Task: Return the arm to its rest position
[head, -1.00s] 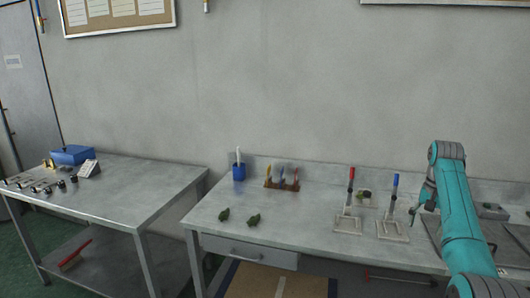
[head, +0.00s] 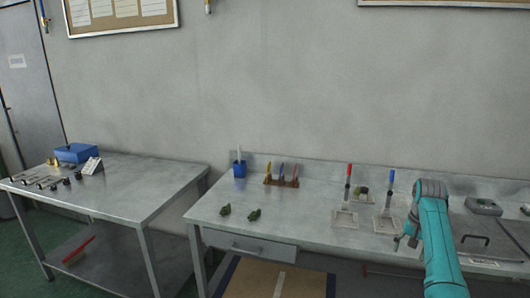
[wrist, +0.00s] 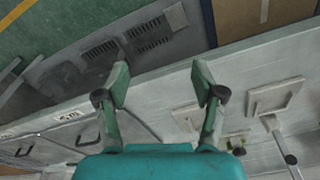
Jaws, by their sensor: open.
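My teal arm (head: 437,240) is folded low at the right end of the long metal table in the head view. My gripper (head: 404,242) hangs near the table's front edge, below and to the right of the stand with the blue-handled tool. In the wrist view my gripper (wrist: 161,82) has its two fingers spread wide with nothing between them. The table edge and the floor show beyond the fingertips.
The long table (head: 305,215) carries a red-handled stand (head: 346,217), a blue-handled stand (head: 387,224), two small green pieces (head: 254,215), a tool rack (head: 281,182) and a blue cup (head: 240,169). A second table (head: 150,193) stands left.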

